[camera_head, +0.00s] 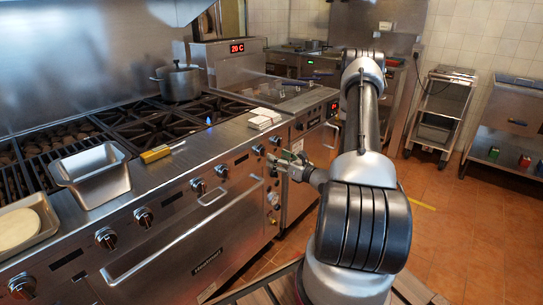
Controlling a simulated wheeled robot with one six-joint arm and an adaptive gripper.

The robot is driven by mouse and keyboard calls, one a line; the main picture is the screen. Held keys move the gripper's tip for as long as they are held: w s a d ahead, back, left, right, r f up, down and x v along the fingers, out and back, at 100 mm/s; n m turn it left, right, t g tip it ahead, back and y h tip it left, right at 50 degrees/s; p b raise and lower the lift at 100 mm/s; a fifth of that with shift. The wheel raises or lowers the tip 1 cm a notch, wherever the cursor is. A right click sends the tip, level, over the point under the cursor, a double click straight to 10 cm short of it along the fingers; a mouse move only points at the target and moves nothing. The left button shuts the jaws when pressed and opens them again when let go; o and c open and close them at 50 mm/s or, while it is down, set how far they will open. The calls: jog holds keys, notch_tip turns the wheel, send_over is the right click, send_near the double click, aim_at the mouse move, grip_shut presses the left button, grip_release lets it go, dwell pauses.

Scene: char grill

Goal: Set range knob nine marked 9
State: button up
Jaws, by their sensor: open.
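The range front (180,205) carries a row of dark round knobs with metal rims. Knobs show at the lower left (22,286), left (106,238), middle (198,186) and farther right (258,150). The number labels are too small to read, so I cannot tell which knob is marked 9. My gripper (277,167) is open, at the right end of the range front, close to the far knobs. It partly hides the panel there. I cannot tell whether it touches a knob.
A steel pan (92,175) and a yellow-handled tool (157,153) lie on the front ledge. A pot (178,83) stands on the burners. A long oven handle (180,235) juts out below the knobs. A fryer (285,95) stands beyond. The tiled floor (460,235) at right is clear.

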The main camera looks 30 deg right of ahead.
aim_at(265, 152)
jog(key=x, duration=0.7)
jog(key=shift+w+a+r, duration=0.1)
jog(key=shift+w+a, duration=0.1)
jog(key=shift+w, duration=0.05)
jog(key=c, duration=1)
